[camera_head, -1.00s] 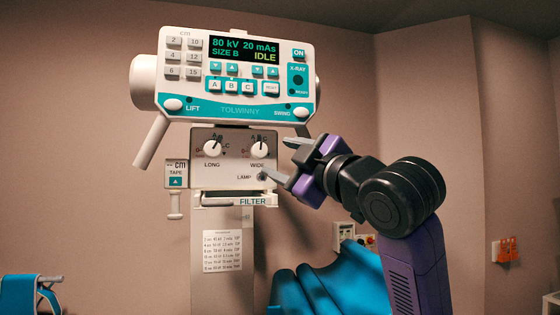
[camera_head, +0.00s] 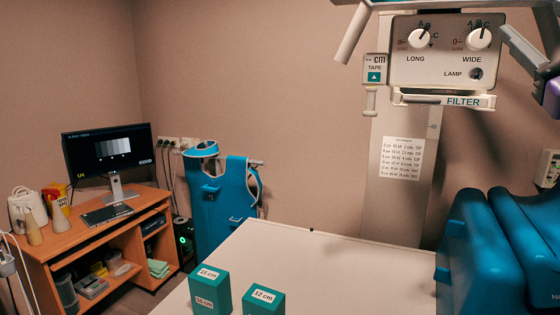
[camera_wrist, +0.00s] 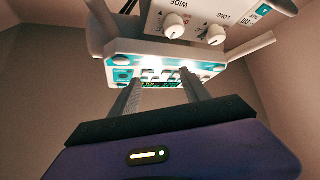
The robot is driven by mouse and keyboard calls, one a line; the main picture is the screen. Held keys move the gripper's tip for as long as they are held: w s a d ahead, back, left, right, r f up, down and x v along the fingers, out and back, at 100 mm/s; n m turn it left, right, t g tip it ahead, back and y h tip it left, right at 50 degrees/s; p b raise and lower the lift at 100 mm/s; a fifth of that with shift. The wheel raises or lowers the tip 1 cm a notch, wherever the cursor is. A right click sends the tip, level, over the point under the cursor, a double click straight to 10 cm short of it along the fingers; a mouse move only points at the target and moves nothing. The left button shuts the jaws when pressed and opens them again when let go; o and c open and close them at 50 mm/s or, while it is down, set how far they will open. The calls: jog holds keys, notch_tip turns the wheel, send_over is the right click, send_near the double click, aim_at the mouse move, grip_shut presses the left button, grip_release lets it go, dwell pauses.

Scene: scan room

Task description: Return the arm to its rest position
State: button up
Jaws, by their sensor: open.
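My gripper (camera_wrist: 163,88) shows in the wrist view with its two grey fingers apart and nothing between them. In the head view only part of my gripper (camera_head: 535,45) shows, at the upper right edge, just right of the WIDE knob (camera_head: 479,38). The rest of my arm is out of that view. Beyond the fingers in the wrist view is the x-ray unit's button panel (camera_wrist: 165,72), with glare on it. The LAMP knob (camera_head: 475,74) is left of and below the fingers. I see a gap between them in the head view.
The collimator box (camera_head: 440,75) and FILTER slot (camera_head: 463,102) are close to my gripper. Blue padded shapes (camera_head: 480,245) stand at right. A pale table (camera_head: 290,260) bears two teal blocks (camera_head: 210,290). A desk with a monitor (camera_head: 108,150) and a blue apron (camera_head: 222,205) are at left.

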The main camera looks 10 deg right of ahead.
jog(key=s+a+f+m+g+h, duration=0.1)
jog(key=s+a+f+m, duration=0.15)
jog(key=f, duration=0.95)
jog(key=s+a+f+m+g+h, duration=0.1)
jog(key=a+f+m, duration=0.25)
jog(key=f, duration=0.85)
jog(key=s+a+f+m+g+h, duration=0.15)
jog(key=f+m, duration=0.25)
jog(key=f, duration=0.8)
jog(key=s+a+f+n+g+y, duration=0.1)
jog(key=s+a+f+g+y, duration=0.1)
jog(key=s+a+f, duration=0.3)
jog(key=s+a+f+n+g+y, duration=0.2)
jog(key=s+a+f+y, duration=0.2)
jog(key=s+f, duration=0.6)
jog(key=s+a+f+n+g+y, duration=0.2)
jog(key=s+a+f+y, duration=0.1)
jog(key=s+a+f, duration=0.3)
jog(key=s+f, duration=0.2)
jog(key=s, duration=0.1)
jog(key=shift+s+a+f+g, duration=0.2)
jog(key=shift+s+a+g, duration=0.1)
jog(key=shift+s+g, duration=0.1)
